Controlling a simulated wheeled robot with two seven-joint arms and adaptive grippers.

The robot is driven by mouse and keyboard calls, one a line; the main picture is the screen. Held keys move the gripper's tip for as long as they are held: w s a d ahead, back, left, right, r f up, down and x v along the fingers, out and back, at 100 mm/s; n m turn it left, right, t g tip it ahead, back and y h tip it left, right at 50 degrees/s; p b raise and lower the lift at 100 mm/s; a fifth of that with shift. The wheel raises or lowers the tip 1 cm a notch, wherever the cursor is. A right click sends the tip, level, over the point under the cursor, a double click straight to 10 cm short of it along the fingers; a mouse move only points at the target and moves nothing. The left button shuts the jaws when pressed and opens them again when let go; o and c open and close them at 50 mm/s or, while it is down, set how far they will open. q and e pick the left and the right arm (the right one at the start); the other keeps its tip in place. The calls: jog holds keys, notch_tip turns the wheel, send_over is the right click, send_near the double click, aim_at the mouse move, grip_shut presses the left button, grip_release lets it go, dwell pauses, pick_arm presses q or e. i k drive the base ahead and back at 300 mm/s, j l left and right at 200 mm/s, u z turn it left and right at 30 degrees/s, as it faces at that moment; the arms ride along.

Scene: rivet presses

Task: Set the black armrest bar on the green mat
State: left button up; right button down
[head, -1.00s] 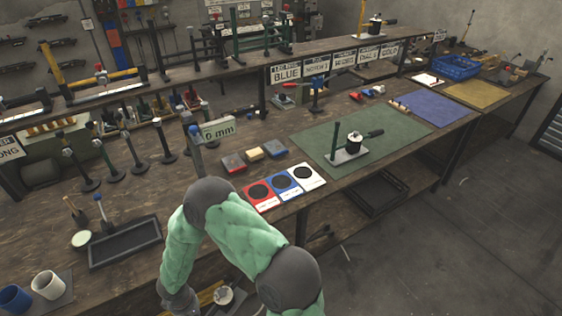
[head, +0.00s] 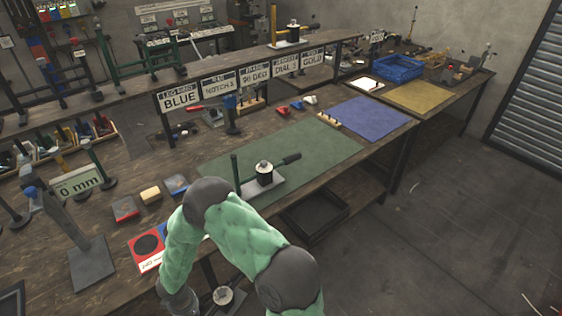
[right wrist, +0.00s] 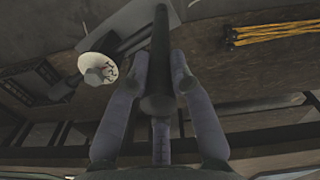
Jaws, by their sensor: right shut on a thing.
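In the right wrist view, my right gripper (right wrist: 160,80) is shut on a long black bar (right wrist: 159,55), which runs between its two fingers and away from the palm. Its shape and colour fit the black armrest bar; its far end reaches the top of the picture. In the head view the bar cannot be made out; my green arm fills the lower middle. The green mat (head: 318,150) lies on the bench, beyond my arm. A small press (head: 264,174) with a black handle stands on the mat's near left part. My left gripper is not in view.
A blue mat (head: 372,118) and a yellow mat (head: 430,97) lie farther right on the bench. A blue crate (head: 398,68) stands behind them. A red card (head: 147,247) lies left of my arm. Open floor lies to the right.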

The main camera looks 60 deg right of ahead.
aim_at(251, 163)
jog(key=k+l, duration=0.1)
jog(key=l, duration=0.5)
jog(key=k+l+z, duration=0.15)
jog(key=l, duration=1.05)
jog(key=k+z, duration=0.05)
jog(key=k, duration=0.05)
